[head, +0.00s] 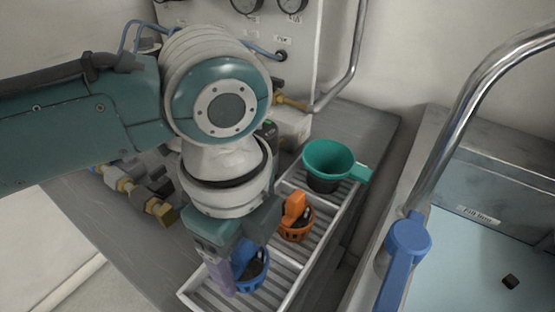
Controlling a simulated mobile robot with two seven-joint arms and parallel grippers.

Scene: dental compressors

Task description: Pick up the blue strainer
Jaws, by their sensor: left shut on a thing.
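The blue strainer (253,279) is a small round basket with a dark inside and a raised blue tab. It sits at the near end of a ribbed grey tray (305,272). My left gripper (239,268) points down over the strainer and is shut on its tab. The gripper hides part of the strainer's left side, and I cannot tell whether its base touches the tray. My right gripper is not in view.
An orange strainer (296,222) and a teal cup with a handle (328,163) stand farther along the tray. A sink (500,235) with a blue-handled metal pipe (408,240) is on the right. Brass fittings (140,192) lie left of my arm.

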